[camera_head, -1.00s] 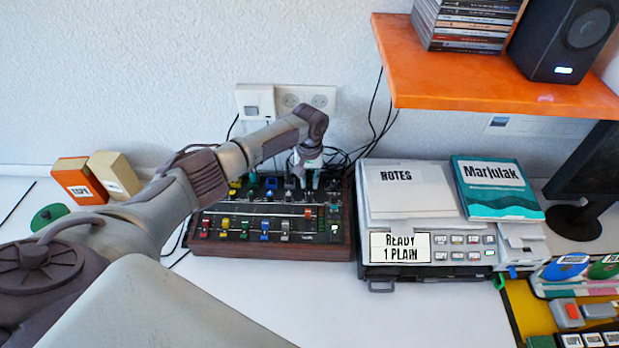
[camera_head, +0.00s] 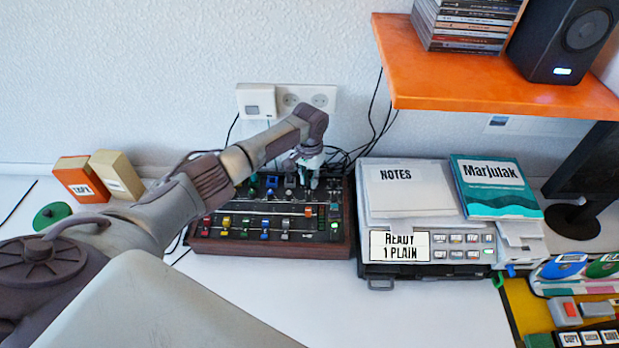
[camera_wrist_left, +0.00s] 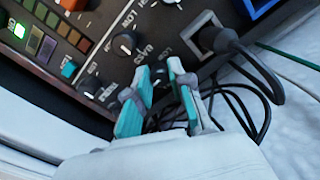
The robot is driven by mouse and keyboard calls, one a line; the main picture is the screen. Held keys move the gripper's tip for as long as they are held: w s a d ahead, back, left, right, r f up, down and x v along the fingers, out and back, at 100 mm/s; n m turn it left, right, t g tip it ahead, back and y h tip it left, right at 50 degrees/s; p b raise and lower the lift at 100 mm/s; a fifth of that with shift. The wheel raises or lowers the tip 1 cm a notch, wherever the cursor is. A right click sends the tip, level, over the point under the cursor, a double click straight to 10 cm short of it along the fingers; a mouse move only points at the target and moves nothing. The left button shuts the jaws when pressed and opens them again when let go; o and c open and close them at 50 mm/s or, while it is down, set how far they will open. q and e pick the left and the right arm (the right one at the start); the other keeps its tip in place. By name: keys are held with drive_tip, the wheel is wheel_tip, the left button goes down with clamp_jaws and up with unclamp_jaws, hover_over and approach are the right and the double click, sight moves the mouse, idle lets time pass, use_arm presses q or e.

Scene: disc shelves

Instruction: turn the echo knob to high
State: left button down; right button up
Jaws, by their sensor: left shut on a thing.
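The mixer (camera_head: 300,248) is a dark panel in a brown wooden case with rows of coloured faders and knobs. My left gripper (camera_head: 311,183) reaches down onto the panel's back right part. In the left wrist view its two teal-tipped fingers (camera_wrist_left: 161,78) are close together, shut on a small dark knob at the panel's edge. That knob is mostly hidden between the fingertips, and I cannot read its label or pointer. Another black knob (camera_wrist_left: 125,44) with a white mark stands just beside it, apart from the fingers. My right gripper is not in view.
Black cables (camera_wrist_left: 250,80) plug in close beside the fingers. A printer-like device (camera_head: 440,271) with papers and a teal book (camera_head: 497,186) stands right of the mixer. An orange shelf (camera_head: 480,85) hangs at the upper right. The white desk in front is clear.

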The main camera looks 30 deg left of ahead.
use_arm(q)
drive_tip(key=c, duration=1.3)
unclamp_jaws()
wheel_tip(320, 180, up, 12)
